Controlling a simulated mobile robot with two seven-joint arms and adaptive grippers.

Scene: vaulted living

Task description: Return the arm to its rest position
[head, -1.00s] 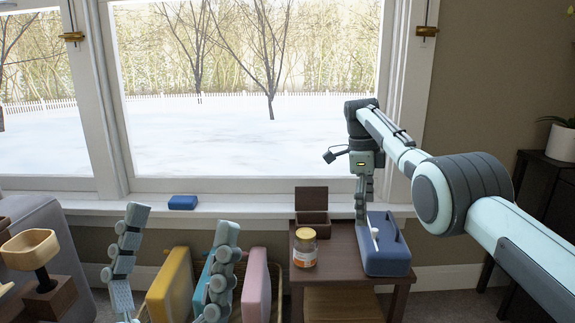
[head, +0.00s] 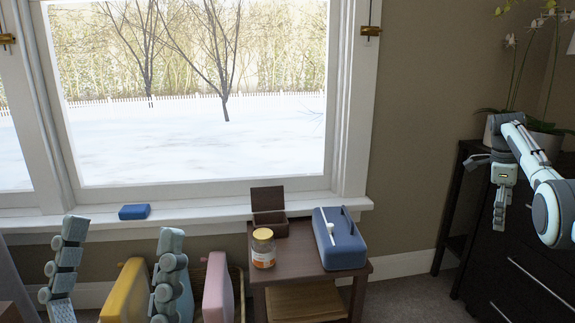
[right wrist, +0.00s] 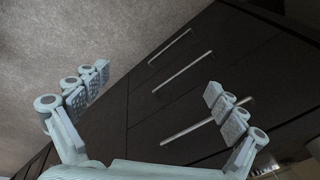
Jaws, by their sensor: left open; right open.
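My right arm (head: 548,205) reaches in from the right edge of the head view. Its gripper (head: 499,212) hangs pointing down in front of the dark dresser, clear of the side table. In the right wrist view the right gripper (right wrist: 156,81) is open, with nothing between its fingers. My left gripper (head: 121,228) is at the lower left of the head view, its two fingers wide apart. It appears empty, in front of the yellow and pink items in the basket.
A side table (head: 313,250) holds a blue box (head: 341,241), a jar (head: 263,249) and an open brown box (head: 269,222). A blue block (head: 134,212) lies on the windowsill. The dark dresser (head: 490,270) with plants stands right. Carpet (right wrist: 60,50) lies beside it.

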